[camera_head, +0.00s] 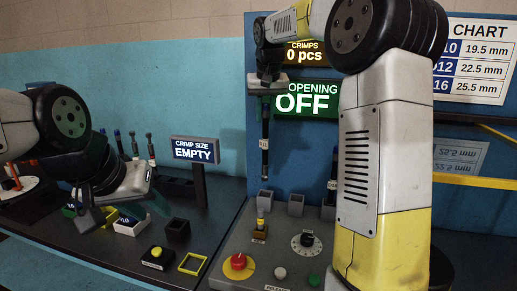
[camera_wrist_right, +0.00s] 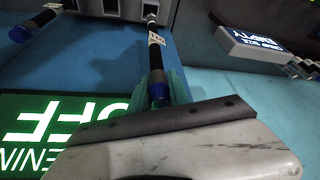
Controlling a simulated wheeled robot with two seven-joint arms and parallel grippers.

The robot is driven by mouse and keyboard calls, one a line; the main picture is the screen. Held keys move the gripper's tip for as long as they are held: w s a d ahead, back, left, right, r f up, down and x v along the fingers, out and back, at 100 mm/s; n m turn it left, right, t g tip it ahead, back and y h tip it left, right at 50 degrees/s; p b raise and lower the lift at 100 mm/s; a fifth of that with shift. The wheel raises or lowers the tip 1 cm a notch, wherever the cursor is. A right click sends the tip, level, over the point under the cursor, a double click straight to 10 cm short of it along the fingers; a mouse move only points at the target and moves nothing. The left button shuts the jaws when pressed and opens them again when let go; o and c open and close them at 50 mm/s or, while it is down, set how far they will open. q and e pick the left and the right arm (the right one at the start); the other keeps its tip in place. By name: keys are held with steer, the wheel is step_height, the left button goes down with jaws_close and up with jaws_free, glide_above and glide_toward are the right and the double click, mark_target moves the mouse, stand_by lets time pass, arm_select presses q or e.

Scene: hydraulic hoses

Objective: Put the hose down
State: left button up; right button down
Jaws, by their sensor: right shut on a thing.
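My right gripper (camera_head: 266,88) is shut on the upper end of a black hose (camera_head: 265,135) with a white label. The hose hangs upright, its lower end just above or at a small grey holder (camera_head: 265,199); I cannot tell whether it touches. In the right wrist view the fingers (camera_wrist_right: 160,85) close around the hose (camera_wrist_right: 155,58) near its blue end. Another labelled hose (camera_head: 332,178) stands to the right, partly hidden by my right arm; it also shows in the right wrist view (camera_wrist_right: 38,22). My left gripper (camera_head: 122,212) is open and apart from the hoses, above the left table.
A crimp size sign (camera_head: 195,150) reads EMPTY. An opening display (camera_head: 306,97) reads OFF. A middle grey holder (camera_head: 295,204) looks empty. A red button (camera_head: 238,262) and a dial (camera_head: 306,242) sit in front. Several hoses (camera_head: 134,144) stand at the back left.

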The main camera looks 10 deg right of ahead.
mark_target(265, 148)
steer(key=shift+w+d+f, duration=0.1)
steer(key=shift+w+f, duration=0.05)
steer(key=shift+w, duration=0.1)
step_height(265, 148, down, 10)
steer(key=shift+f, duration=0.2)
steer(key=shift+w+f, duration=0.15)
steer(key=shift+f, duration=0.25)
steer(key=shift+f, duration=0.15)
steer(key=c, duration=1.2)
jaws_free()
